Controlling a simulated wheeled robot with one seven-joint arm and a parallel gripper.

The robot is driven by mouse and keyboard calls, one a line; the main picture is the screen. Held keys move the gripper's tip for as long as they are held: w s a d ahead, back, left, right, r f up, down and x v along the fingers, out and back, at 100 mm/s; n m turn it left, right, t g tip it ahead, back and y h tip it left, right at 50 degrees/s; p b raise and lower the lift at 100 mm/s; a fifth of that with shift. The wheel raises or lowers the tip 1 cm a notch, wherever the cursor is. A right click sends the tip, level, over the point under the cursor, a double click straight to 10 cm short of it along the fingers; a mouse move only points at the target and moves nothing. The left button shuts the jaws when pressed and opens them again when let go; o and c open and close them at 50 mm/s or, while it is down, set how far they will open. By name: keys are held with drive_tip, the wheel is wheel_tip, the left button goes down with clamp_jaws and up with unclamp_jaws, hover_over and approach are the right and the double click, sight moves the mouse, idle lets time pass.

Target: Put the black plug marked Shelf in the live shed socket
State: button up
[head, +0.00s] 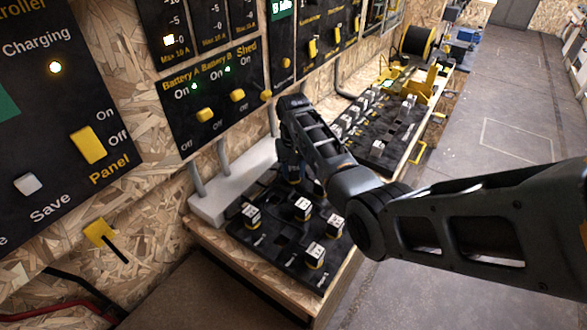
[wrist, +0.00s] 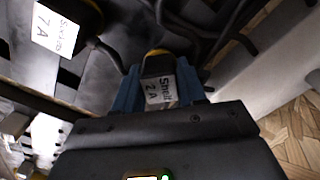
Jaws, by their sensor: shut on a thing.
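The black plug (wrist: 158,64) with a yellow top band and a white label that seems to read Shelf, 2 A, sits between the blue fingers of my gripper (wrist: 160,88) in the wrist view. My gripper is shut on it. In the head view my gripper (head: 291,168) is over the back of the near black socket board (head: 272,251), and my arm hides part of it. The plug cannot be made out there. I cannot tell which socket is the live shed one, nor whether the plug touches the board.
Several white-labelled plugs (head: 302,208) stand on the near board. Another plug (wrist: 62,30) marked 7 A is at upper left in the wrist view, with loose dark cables. A white box (head: 232,185) lies behind the board. A second socket board (head: 378,150) is farther along. The switch panel (head: 215,125) hangs above.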

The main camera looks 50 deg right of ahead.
drive_tip(key=o, duration=1.2)
drive_tip(key=shift+c, duration=0.2)
drive_tip(key=shift+o, duration=0.3)
drive_tip(key=o, duration=0.4)
drive_tip(key=shift+r+p, duration=1.65)
drive_tip(key=shift+r, duration=2.85)
drive_tip(key=shift+s, duration=0.1)
